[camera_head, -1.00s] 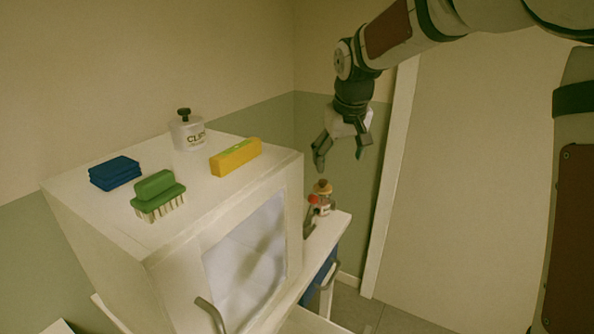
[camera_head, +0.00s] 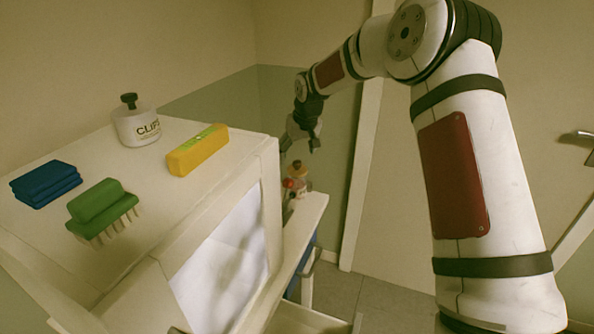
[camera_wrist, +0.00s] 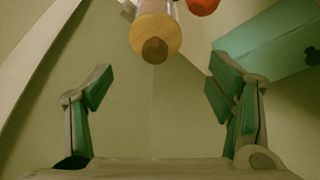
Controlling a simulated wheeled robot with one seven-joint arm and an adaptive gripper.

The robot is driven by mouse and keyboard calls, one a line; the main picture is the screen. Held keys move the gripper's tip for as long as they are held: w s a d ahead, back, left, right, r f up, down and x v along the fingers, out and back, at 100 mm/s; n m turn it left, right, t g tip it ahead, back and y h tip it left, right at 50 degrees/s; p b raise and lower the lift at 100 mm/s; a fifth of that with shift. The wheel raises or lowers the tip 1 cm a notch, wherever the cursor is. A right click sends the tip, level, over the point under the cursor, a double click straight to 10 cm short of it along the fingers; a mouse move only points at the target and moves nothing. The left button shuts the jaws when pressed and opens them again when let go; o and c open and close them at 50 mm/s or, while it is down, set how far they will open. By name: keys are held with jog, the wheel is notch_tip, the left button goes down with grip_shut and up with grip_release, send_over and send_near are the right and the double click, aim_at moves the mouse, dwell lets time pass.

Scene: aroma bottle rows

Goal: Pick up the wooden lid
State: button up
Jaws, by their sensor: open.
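The wooden lid (camera_head: 297,165), a brown knob on a yellowish collar, tops a small bottle (camera_head: 298,184) on a narrow white surface right of the white cabinet. In the wrist view the lid (camera_wrist: 155,48) is near the top centre, its brown knob facing the camera; the bottle behind is mostly cut off. My gripper (camera_head: 302,146) is just above the lid in the head view, apart from it. In the wrist view my gripper (camera_wrist: 155,85) has its fingers spread wide with nothing between them; the lid lies toward the top of the picture from the fingertips.
A red round thing (camera_head: 289,183) is close beside the bottle and also shows in the wrist view (camera_wrist: 203,5). The white cabinet (camera_head: 215,190) carries a lidded jar (camera_head: 138,125), a yellow box (camera_head: 197,150), a green brush (camera_head: 101,208) and blue cloths (camera_head: 46,184).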

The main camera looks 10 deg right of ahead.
aim_at(297, 162)
jog(key=shift+s+d+x, duration=0.1)
jog(key=shift+d+x, duration=0.05)
jog(key=shift+x, duration=1.25)
jog(key=shift+s+d+x, duration=0.1)
jog(key=shift+d+x, duration=0.05)
jog(key=shift+x, duration=1.25)
jog(key=shift+f, duration=0.1)
jog(key=c, duration=1)
